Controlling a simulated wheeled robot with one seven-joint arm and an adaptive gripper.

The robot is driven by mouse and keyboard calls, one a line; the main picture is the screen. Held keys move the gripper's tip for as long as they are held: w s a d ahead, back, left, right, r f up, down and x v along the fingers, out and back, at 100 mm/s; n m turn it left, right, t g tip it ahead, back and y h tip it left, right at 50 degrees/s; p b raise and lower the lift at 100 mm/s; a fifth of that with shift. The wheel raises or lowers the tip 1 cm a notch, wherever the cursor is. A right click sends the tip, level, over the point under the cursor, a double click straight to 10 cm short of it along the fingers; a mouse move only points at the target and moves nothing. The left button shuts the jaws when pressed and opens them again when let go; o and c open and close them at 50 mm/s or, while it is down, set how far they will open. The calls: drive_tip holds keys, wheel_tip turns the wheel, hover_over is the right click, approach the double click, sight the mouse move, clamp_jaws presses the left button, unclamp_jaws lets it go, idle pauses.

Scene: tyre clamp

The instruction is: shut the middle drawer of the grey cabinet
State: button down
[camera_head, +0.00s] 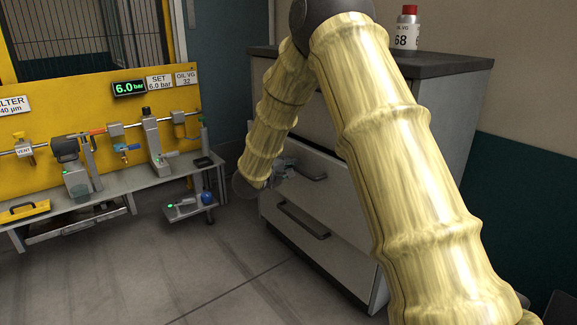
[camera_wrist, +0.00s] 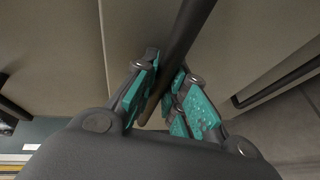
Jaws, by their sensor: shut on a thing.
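The grey cabinet (camera_head: 452,125) stands at the right of the head view, with a dark top and light drawer fronts. The middle drawer (camera_head: 335,188) has a dark bar handle (camera_head: 314,168). My gripper (camera_head: 283,167) is at this handle, partly hidden behind my arm's yellow sleeve. In the wrist view the handle (camera_wrist: 187,35) runs between the teal-padded fingers of my gripper (camera_wrist: 163,100), which are shut on it. My arm covers much of the cabinet front, so I cannot tell how far the middle drawer stands out.
The lower drawer handle (camera_head: 303,220) sits below. A red-capped bottle (camera_head: 405,32) stands on the cabinet top. A yellow panel (camera_head: 60,95) with gauges and a grey bench (camera_head: 110,188) are at the left. The floor (camera_head: 215,255) in front is clear.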

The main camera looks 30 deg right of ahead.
drive_tip(key=shift+d, duration=0.1)
drive_tip(key=d+p, duration=0.4)
drive_tip(key=shift+w+p, duration=0.15)
drive_tip(key=shift+p, duration=0.2)
drive_tip(key=c, duration=1.5)
unclamp_jaws()
drive_tip(key=shift+a, duration=0.1)
drive_tip(key=shift+o, duration=0.2)
drive_tip(key=v, duration=1.2)
drive_tip(key=shift+f, duration=0.1)
